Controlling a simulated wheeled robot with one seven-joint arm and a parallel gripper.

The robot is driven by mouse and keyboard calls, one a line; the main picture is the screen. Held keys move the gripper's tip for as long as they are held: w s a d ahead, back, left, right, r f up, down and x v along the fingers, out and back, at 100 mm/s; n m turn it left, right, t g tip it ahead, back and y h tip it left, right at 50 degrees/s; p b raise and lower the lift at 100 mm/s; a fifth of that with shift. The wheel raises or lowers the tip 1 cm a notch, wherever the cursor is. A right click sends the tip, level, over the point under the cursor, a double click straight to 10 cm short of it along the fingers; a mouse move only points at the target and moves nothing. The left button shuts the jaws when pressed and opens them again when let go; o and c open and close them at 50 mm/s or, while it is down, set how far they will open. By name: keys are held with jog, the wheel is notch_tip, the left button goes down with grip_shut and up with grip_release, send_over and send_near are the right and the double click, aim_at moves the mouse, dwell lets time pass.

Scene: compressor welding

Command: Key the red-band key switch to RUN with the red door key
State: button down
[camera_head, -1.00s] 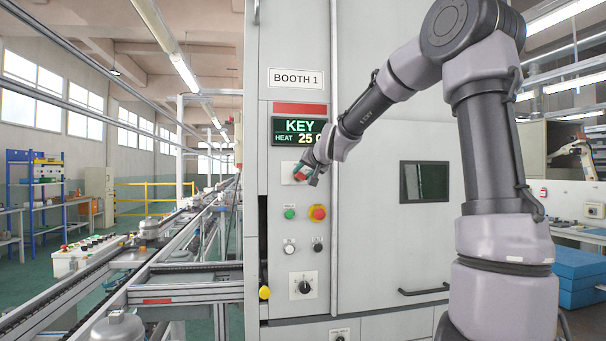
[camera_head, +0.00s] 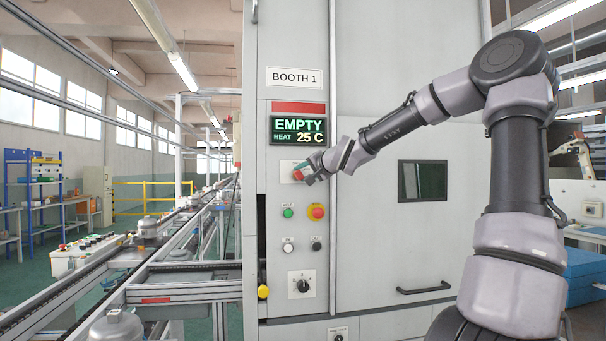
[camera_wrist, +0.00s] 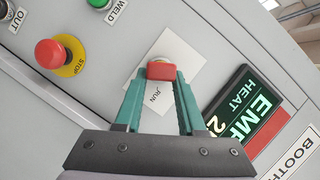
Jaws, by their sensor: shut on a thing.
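The key switch plate (camera_wrist: 176,63) is a white plate with a RUN label under the red band (camera_head: 299,108) of Booth 1. The red door key (camera_wrist: 161,70) sits at the switch, its red head between my fingertips. My gripper (camera_wrist: 161,76) is shut on the key head, with teal fingers on either side. In the head view my gripper (camera_head: 304,174) is at the plate and mostly hides the key. The display (camera_head: 298,131) above reads EMPTY, HEAT 25 C. The switch's exact angle is hidden by the key head.
Below the switch are a green WELD button (camera_head: 288,212), a red STOP button on yellow (camera_head: 317,211), small OUT-row buttons (camera_head: 288,247) and a rotary knob (camera_head: 303,285). The booth door with window (camera_head: 422,181) is to the right. A conveyor (camera_head: 150,275) runs at left.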

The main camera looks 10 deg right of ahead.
jog(key=shift+c, duration=2.1)
grip_release()
jog(key=v, duration=1)
jog(key=shift+s+d, duration=0.2)
jog(key=shift+s, duration=0.1)
